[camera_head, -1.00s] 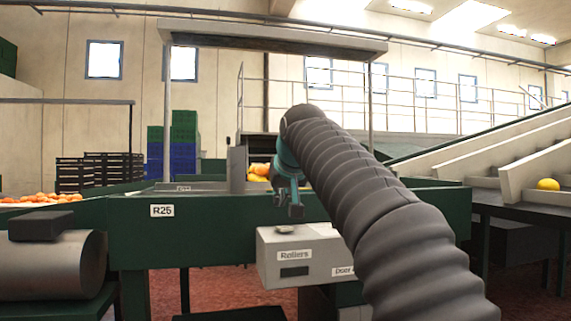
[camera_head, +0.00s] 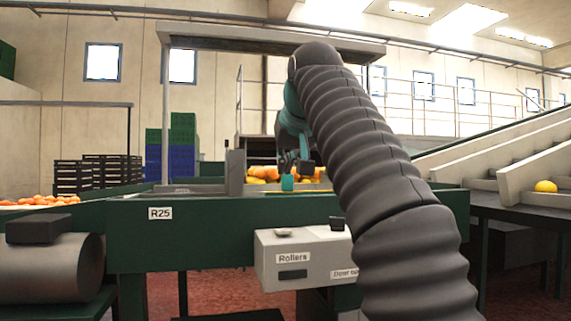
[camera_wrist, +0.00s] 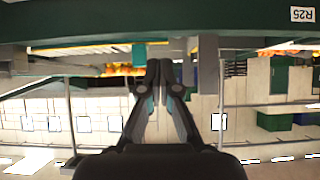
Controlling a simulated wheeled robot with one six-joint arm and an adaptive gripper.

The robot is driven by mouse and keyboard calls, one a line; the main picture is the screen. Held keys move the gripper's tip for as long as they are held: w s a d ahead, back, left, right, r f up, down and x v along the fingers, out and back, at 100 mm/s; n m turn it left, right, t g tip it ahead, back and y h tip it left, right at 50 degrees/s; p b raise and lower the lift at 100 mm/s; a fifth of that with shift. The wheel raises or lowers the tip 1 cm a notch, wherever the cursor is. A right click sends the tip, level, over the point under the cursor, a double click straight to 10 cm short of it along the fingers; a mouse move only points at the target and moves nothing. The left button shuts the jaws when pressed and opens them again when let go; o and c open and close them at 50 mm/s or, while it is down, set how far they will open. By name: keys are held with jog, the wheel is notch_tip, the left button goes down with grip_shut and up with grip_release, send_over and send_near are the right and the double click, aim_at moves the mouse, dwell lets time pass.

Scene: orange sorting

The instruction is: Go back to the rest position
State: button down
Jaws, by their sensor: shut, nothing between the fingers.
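My gripper (camera_head: 297,165) is in the air in front of the green sorting machine, at the upper end of my dark ribbed arm. It is shut with nothing between its fingers. In the wrist view its two dark fingers (camera_wrist: 159,70) meet at the tips, and the scene there appears upside down. Oranges and yellow fruit (camera_head: 262,173) lie behind my gripper on the machine. My arm hides part of the machine's right side.
The green machine frame (camera_head: 220,225) with label R25 spans the middle. A grey control box marked Rollers (camera_head: 290,262) juts out below my gripper. An overhead canopy (camera_head: 230,38) is above. A sloping conveyor (camera_head: 500,150) with a yellow fruit (camera_head: 545,186) is at right.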

dwell(0.3)
jog(key=s+d+f+m+g+h, duration=0.1)
jog(key=s+d+f, duration=0.5)
jog(key=s+f, duration=0.4)
jog(key=s+d+f+m+g+h, duration=0.1)
jog(key=s+d+f, duration=0.4)
jog(key=f, duration=1.5)
jog(key=s+d+f+m+g+h, duration=0.1)
jog(key=s+d+f, duration=0.5)
jog(key=s+f, duration=0.9)
jog(key=shift+s+d+f+g, duration=0.25)
jog(key=shift+d+g, duration=0.05)
jog(key=shift+g, duration=0.5)
